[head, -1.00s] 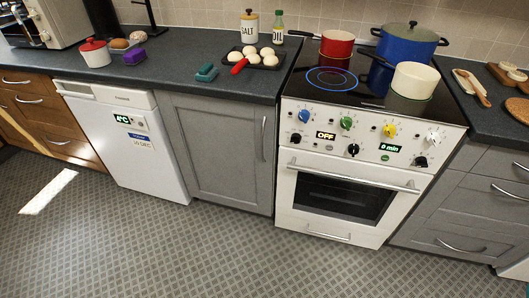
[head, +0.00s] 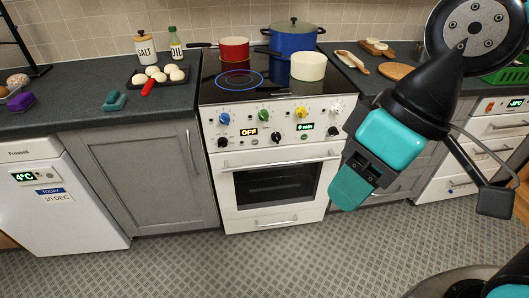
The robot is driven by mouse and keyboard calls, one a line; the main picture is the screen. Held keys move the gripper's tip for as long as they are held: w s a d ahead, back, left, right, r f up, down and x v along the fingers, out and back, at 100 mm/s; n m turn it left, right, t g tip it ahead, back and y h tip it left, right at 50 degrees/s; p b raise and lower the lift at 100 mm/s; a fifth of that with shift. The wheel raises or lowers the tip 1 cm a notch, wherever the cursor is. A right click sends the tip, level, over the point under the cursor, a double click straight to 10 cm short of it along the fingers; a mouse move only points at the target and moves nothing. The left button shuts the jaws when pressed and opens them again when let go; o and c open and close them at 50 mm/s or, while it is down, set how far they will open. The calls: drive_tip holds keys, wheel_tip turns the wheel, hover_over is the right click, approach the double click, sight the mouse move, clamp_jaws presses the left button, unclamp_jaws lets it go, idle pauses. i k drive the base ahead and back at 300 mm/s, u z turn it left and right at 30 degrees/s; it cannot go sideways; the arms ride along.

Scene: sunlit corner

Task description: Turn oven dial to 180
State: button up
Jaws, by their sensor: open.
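The white oven (head: 270,180) stands in the middle of the head view with its door shut. Its panel has a display reading OFF (head: 249,133) and one reading 0 min (head: 305,128). Black dials sit on the lower row: a left dial (head: 222,142), a middle dial (head: 276,138) between the displays, and a right dial (head: 332,131). Their markings are too small to read. My gripper (head: 347,195), teal and black, is open and hangs at the right of the oven, apart from the dials and pointing down. Nothing shows in it.
Blue, green, yellow and white knobs line the upper panel. A red pan (head: 234,49), blue pot (head: 293,38) and cream pan (head: 308,66) stand on the hob; a ring glows blue. The oven door handle (head: 282,160) sticks out. The floor in front is clear.

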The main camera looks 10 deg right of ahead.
sight(223, 141)
drive_tip(key=k, duration=1.3)
drive_tip(key=u, duration=0.6)
drive_tip(key=i, duration=0.55)
drive_tip(key=u, duration=0.45)
drive_tip(key=i, duration=1.1)
drive_tip(key=z, duration=0.5)
